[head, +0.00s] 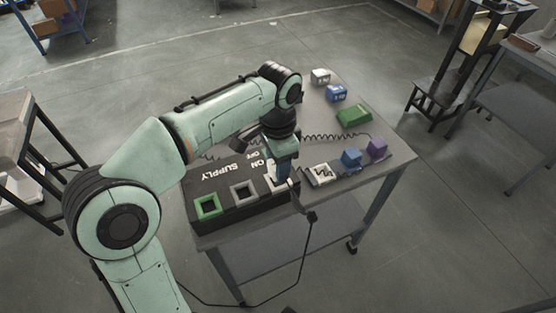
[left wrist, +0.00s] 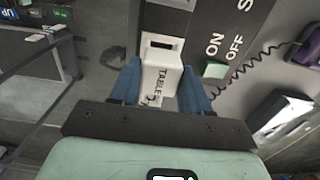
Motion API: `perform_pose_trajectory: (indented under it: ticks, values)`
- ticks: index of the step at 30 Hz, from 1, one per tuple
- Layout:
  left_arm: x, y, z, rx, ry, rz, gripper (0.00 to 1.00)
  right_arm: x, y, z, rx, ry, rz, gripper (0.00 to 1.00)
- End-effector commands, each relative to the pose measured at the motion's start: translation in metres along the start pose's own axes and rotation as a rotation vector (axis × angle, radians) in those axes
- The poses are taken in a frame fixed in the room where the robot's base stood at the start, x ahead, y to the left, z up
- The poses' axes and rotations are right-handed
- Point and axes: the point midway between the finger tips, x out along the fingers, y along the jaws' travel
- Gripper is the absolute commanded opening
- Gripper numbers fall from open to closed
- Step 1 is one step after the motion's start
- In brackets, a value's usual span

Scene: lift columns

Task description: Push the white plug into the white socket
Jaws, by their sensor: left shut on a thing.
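My left gripper (head: 284,178) reaches down over the right end of the dark supply box, at the white socket (head: 270,184). Its blue fingers (left wrist: 167,90) are shut on the white plug (left wrist: 160,82), which has "TABLE" lettering on it, in the left wrist view. The plug's far end lies at the white socket (left wrist: 162,40), whose dark opening still shows. I cannot tell whether the plug touches the socket or how deep it sits. In the head view the fingers mostly hide the plug. My right gripper is in neither view.
The supply box (head: 225,215) also has a green socket (head: 207,206) and a grey socket (head: 244,192). Blue (head: 351,158) and purple (head: 377,149) blocks stand at the right of the table. A black cable (head: 306,245) hangs off the front edge toward the floor.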

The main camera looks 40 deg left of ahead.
Motion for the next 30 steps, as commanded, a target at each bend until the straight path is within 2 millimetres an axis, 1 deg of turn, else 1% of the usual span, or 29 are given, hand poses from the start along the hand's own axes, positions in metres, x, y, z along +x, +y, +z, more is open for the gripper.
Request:
perform_pose_trajectory:
  ticks: [18, 30]
  values:
    - [-0.0005, 0.0002, -0.0001, 0.000, 0.000, 0.000, 0.20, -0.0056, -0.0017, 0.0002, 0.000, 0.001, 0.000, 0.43]
    - [0.0000, 0.0001, -0.0001, 0.000, 0.000, 0.000, 0.20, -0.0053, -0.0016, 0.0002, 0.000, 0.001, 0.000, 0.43]
